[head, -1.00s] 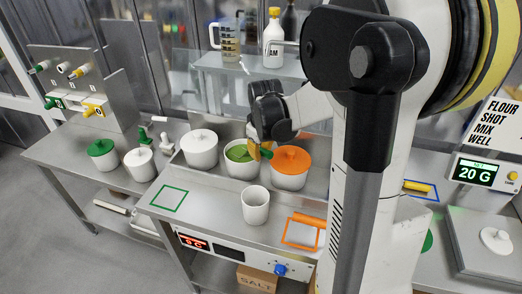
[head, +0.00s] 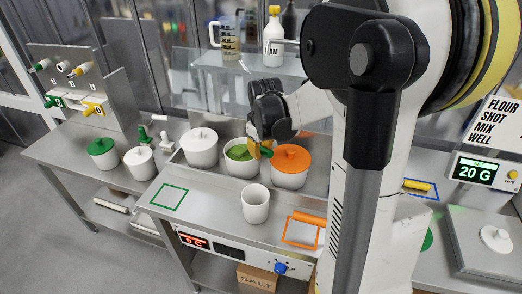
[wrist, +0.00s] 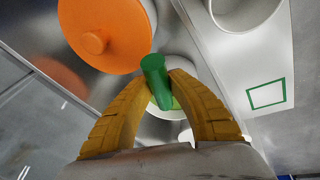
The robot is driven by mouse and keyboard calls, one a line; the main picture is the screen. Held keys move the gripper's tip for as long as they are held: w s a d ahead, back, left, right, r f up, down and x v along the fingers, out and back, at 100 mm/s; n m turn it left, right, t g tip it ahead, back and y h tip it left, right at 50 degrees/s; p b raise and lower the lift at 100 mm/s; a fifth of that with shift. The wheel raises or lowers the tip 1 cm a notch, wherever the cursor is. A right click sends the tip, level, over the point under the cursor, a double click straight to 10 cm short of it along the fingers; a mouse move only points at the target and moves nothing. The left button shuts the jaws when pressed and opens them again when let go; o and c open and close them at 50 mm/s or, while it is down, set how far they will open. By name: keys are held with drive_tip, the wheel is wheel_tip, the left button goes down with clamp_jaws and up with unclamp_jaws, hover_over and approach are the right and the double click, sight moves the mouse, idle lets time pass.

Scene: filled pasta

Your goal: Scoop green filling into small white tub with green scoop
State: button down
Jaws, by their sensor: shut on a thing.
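My gripper (head: 262,150) is shut on the green scoop (wrist: 156,80), whose handle sits between the yellow fingers in the wrist view. The gripper is above the right side of the open white tub with green filling (head: 239,152). The scoop's lower end is hidden in the head view, so I cannot tell whether it touches the filling. The small white tub (head: 256,204) stands open and upright on the counter in front. It also shows, partly cut off, in the wrist view (wrist: 218,18).
An orange-lidded tub (head: 290,166) stands close on the right of the filling tub, and a white-lidded tub (head: 199,148) on its left. A green square outline (head: 169,198) marks clear counter at left. An orange roller (head: 308,219) lies at right.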

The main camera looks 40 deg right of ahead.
drive_tip(key=shift+r+p, duration=3.65)
drive_tip(key=shift+r, duration=1.25)
